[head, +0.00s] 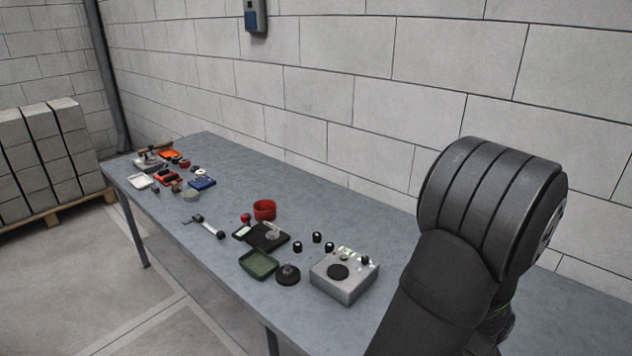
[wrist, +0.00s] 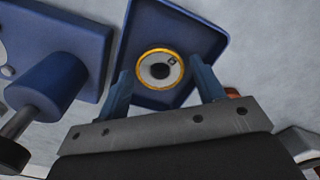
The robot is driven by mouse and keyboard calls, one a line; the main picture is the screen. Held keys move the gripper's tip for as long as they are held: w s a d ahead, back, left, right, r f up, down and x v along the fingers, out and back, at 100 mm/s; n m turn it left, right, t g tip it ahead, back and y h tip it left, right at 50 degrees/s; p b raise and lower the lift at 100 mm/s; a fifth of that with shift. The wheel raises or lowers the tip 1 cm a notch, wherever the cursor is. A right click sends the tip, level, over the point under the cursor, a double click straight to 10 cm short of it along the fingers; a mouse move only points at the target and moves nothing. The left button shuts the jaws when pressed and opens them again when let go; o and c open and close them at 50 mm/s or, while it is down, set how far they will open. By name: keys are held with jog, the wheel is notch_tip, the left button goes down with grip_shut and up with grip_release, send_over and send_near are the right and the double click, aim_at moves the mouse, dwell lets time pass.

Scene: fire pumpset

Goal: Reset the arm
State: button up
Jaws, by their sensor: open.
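In the wrist view my gripper (wrist: 163,82) is open, with its two blue fingers apart. Past the fingertips, a round disc with a gold rim and dark centre (wrist: 160,68) lies in a blue tray (wrist: 143,25). The disc shows between the fingers, and I see no contact with it. In the head view my dark arm fills the right side and my gripper is out of sight.
The wrist view also shows a blue plate (wrist: 58,38) and a blue cylindrical part (wrist: 45,95) at left. In the head view a grey control box (head: 344,276), green tray (head: 258,264) and red cup (head: 264,210) stand on the long grey table (head: 330,222), by a block wall.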

jog(key=r, duration=0.4)
jog(key=shift+s+r, duration=0.1)
jog(key=shift+s, duration=0.25)
jog(key=s+d+r, duration=0.1)
jog(key=s+r, duration=0.6)
jog(key=s, duration=0.4)
jog(key=s+d+r+m, duration=0.1)
jog(key=s+d+m, duration=0.4)
jog(key=s+d, duration=0.65)
jog(key=w+d+f, duration=0.2)
jog(key=w+f, duration=0.1)
jog(key=w, duration=0.4)
jog(key=shift+f, duration=0.25)
jog(key=shift+w+a, duration=0.1)
jog(key=s+a+r, duration=0.2)
jog(key=s+r, duration=0.2)
jog(key=s, duration=0.2)
jog(key=w+a+f+n, duration=0.1)
jog(key=w+a+n, duration=0.3)
jog(key=w+a, duration=0.4)
jog(key=shift+w, duration=0.2)
